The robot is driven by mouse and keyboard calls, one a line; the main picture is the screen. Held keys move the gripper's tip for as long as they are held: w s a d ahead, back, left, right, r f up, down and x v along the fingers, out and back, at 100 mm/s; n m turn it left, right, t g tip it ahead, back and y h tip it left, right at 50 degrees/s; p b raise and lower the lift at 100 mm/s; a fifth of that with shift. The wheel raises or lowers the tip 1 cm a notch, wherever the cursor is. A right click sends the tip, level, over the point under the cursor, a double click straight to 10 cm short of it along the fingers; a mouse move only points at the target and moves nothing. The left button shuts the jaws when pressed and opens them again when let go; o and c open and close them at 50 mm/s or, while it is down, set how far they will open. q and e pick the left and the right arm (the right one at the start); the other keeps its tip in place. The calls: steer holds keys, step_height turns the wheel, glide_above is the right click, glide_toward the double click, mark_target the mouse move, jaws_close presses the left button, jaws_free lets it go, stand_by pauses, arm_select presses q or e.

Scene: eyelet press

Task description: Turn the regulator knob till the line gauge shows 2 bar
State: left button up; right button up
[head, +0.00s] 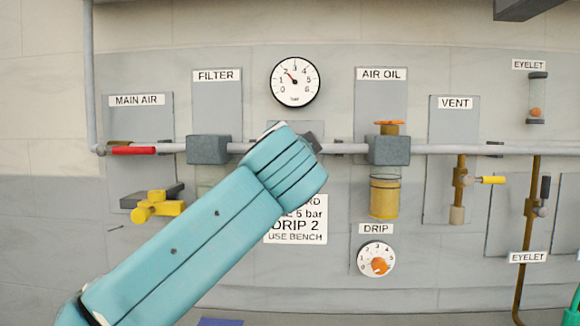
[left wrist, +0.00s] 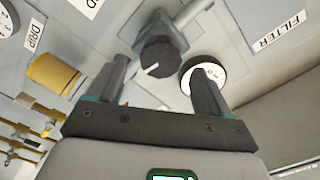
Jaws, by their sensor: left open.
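The line gauge (head: 295,82) is a white dial marked 0 to 6; in the head view its needle points up-left, at about 2. In the left wrist view the gauge (left wrist: 210,72) is partly covered by a finger. The regulator knob (left wrist: 157,56) is dark and round with a white mark line. My left gripper (left wrist: 160,76) is open, with one finger on each side of the knob in that picture; I cannot tell whether either touches it. In the head view my left arm hides the knob and most of the gripper. My right gripper is not in view.
A grey pipe (head: 440,149) runs across the wall. The filter block (head: 208,149) is left of my arm, the air oil unit (head: 389,150) right. The drip dial (head: 376,259) is below right. A red lever (head: 133,151) and yellow valve (head: 157,207) are at left.

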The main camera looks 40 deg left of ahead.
arm_select(q)
steer(key=b+v, duration=0.1)
steer(key=v, duration=1.2)
steer(key=shift+b, duration=0.4)
steer(key=shift+f, duration=0.1)
